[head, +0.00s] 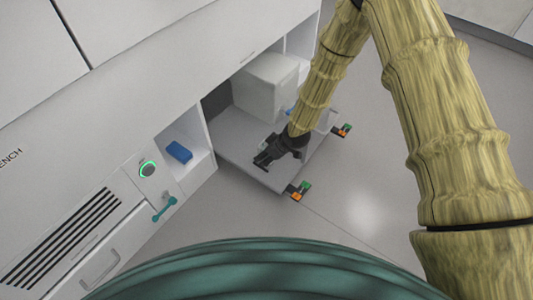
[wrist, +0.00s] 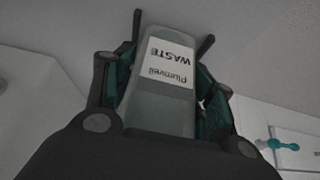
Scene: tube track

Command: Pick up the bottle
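The bottle (wrist: 164,98) is grey, with a white label reading "Plumveil WASTE" that appears upside down in the wrist view. It lies between the two fingers of my gripper (wrist: 172,38), its near end close to the palm. The left finger is right beside the bottle. A narrow gap shows between the bottle and the right finger near its tip, so firm contact is not clear. In the head view my gripper (head: 264,159) is low over a grey platform (head: 233,146), and the bottle cannot be made out there.
A white box (head: 266,87) stands at the back of the platform, left of my arm. Orange and green corner pieces (head: 299,191) mark the platform's edge. A white cabinet with a blue object (head: 179,152) in a niche and a teal handle (head: 164,209) is at left. Open floor lies right.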

